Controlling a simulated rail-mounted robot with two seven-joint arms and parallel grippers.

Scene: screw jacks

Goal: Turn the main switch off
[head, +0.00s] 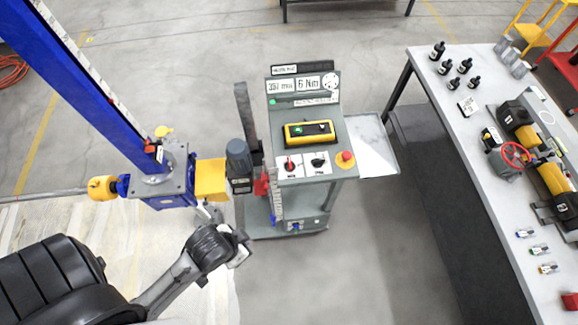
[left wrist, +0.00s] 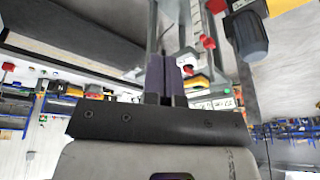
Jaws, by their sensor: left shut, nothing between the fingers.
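The control console (head: 305,130) stands in the middle of the head view. Its sloped panel carries a red knob (head: 290,164) on the left, a black knob (head: 318,161) beside it, and a red mushroom button (head: 345,158) on yellow at the right. The labels are too small to read, so I cannot tell which is the main switch. My left gripper (head: 240,256) is in front of and below the panel, to its left, apart from the knobs. In the left wrist view its dark fingers (left wrist: 166,76) are together and empty. My right gripper is not in view.
A blue screw jack column (head: 80,75) with a grey motor (head: 238,160) stands close left of the console. A side shelf (head: 372,148) juts out from the console's right. A workbench (head: 500,215) with bottles and tools is at the right. Floor between is clear.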

